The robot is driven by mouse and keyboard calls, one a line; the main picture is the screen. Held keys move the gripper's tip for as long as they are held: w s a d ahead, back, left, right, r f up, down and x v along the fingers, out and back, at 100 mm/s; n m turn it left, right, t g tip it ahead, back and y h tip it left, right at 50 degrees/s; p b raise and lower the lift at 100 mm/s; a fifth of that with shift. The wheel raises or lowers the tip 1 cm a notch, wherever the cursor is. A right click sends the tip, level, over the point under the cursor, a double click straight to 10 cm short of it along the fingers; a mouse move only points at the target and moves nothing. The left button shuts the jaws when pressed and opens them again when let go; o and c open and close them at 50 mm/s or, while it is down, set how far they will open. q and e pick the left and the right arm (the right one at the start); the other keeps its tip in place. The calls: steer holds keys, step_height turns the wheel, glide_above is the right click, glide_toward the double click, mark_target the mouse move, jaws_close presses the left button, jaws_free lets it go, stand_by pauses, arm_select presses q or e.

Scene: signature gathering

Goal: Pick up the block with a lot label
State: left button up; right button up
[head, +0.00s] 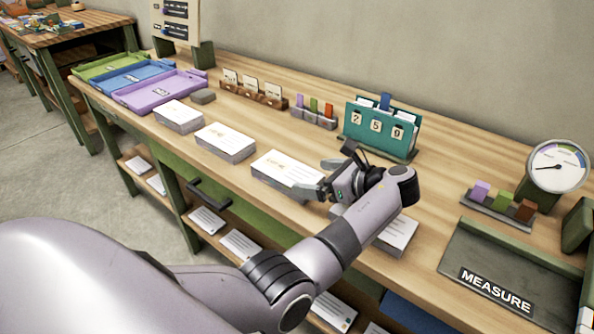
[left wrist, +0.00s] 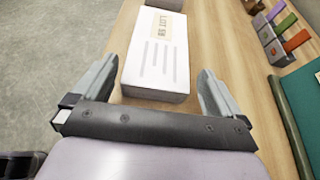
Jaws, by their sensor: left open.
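A white block with a tan printed label (head: 284,167) lies on the wooden table. It also shows in the left wrist view (left wrist: 155,72), its label upside down, seeming to start with "LOT"; the rest is unclear. My left gripper (head: 318,177) is open and empty at the block's right end. In the left wrist view its fingers stand apart, on either side of the block's near end; I cannot tell whether they touch it. Similar white blocks lie to the left, one in the middle (head: 225,140) and one farther (head: 180,115). Another (head: 401,238) is partly hidden by my left arm. My right gripper is out of view.
Colored trays (head: 165,90) lie at the far left. A green number stand (head: 378,130), card holders (head: 252,88) and a dial gauge (head: 558,167) line the back. A dark tray marked MEASURE (head: 510,265) sits at the right. A shelf below holds more white blocks.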

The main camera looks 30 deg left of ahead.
mark_target(291, 172)
arm_select(q)
steer(key=shift+a+f, duration=0.2)
steer(key=shift+f, duration=0.05)
steer(key=b+x, duration=0.1)
steer(key=x, duration=0.1)
steer(key=b+x, duration=0.1)
steer(key=b, duration=0.1)
steer(key=b+x, duration=0.1)
steer(key=x, duration=0.1)
steer(key=shift+a+r, duration=0.2)
steer(key=shift+a, duration=0.25)
steer(key=shift+a+b, duration=0.35)
steer(key=shift+r, duration=0.1)
steer(key=c, duration=0.9)
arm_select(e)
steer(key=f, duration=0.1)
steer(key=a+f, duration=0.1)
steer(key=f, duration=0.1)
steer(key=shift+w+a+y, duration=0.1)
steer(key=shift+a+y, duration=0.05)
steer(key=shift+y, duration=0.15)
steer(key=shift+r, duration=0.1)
